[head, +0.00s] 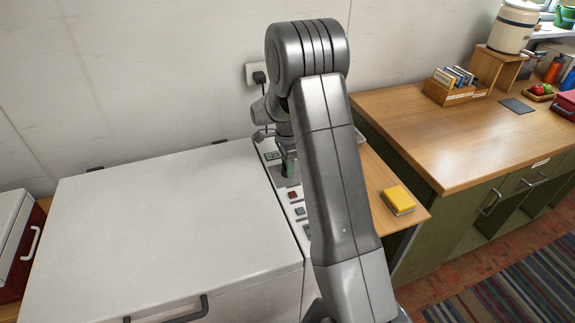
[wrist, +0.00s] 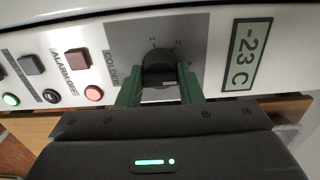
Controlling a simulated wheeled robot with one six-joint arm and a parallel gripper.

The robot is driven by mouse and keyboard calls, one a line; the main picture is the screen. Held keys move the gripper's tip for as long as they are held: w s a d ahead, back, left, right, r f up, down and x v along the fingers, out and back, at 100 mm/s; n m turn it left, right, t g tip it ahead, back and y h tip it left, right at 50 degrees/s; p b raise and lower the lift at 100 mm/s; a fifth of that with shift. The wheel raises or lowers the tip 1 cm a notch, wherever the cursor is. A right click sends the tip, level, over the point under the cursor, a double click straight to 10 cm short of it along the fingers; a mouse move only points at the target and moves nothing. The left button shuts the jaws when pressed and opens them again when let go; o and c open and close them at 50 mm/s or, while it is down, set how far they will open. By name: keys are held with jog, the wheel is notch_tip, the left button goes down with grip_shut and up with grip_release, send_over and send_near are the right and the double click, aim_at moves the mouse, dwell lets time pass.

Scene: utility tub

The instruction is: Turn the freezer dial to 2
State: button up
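The freezer dial (wrist: 158,69) is a black round knob on a grey plate in the wrist view. The numbers 1 and 2 show above it, and the word COLDER runs along the plate's left side. The rest of the scale is hidden or too small to read, and I cannot tell where the pointer stands. My gripper (wrist: 160,82) has one green finger on each side of the knob, with no clear gap to it. In the head view my gripper (head: 288,168) is over the freezer's control panel, and my arm hides the dial. The display (wrist: 247,54) reads -23 C.
A red alarm button (wrist: 77,59), a lit red lamp (wrist: 94,93) and a dark switch (wrist: 31,64) sit left of the dial. The white freezer lid (head: 150,220) is closed. A yellow sponge (head: 398,198) lies right of my arm, near a wooden counter (head: 460,130).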

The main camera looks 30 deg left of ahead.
jog(key=shift+c, duration=1)
jog(key=shift+n, duration=0.3)
jog(key=n+b, duration=0.2)
jog(key=n, duration=0.1)
jog(key=shift+f+n, duration=0.1)
jog(key=shift+n, duration=0.2)
jog(key=n+b, duration=0.1)
jog(key=n, duration=0.4)
jog(key=shift+n, duration=0.3)
jog(key=o, duration=1)
